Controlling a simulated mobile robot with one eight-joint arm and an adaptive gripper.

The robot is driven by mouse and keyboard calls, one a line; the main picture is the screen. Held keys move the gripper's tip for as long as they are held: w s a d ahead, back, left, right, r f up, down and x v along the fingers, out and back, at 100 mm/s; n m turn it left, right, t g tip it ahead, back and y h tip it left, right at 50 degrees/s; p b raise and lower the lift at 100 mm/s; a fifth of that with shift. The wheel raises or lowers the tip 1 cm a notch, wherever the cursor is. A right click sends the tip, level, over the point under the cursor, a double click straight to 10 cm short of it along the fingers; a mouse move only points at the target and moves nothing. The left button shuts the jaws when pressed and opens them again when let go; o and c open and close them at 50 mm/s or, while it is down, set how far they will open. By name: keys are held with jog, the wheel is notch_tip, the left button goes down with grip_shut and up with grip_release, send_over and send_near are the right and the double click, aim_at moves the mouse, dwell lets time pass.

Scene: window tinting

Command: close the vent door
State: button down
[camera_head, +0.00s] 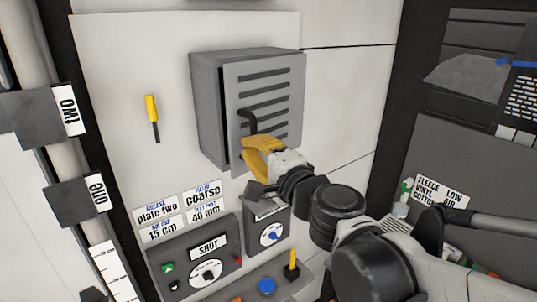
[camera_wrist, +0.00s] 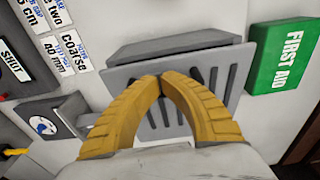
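The grey vent box (camera_head: 207,105) is mounted on the white wall. Its slotted vent door (camera_head: 285,95) stands slightly ajar, with a dark gap along its left edge. A black bent handle (camera_head: 249,119) is on the door's left side. My gripper (camera_head: 250,152) is at the door's lower left, just below the handle. In the wrist view the yellow fingertips (camera_wrist: 160,80) meet in front of the slotted door (camera_wrist: 208,84), with nothing visible between them. The handle does not show there, and I cannot tell whether the fingers touch the door.
Below the vent are a control panel (camera_head: 188,258) with a dial and a smaller dial box (camera_head: 270,215). A yellow-handled tool (camera_head: 152,112) hangs left of the vent. A green first aid box (camera_wrist: 283,58) is beside the vent in the wrist view.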

jog(key=shift+w+a, duration=0.7)
jog(key=shift+a, duration=0.1)
jog(key=shift+d, duration=0.1)
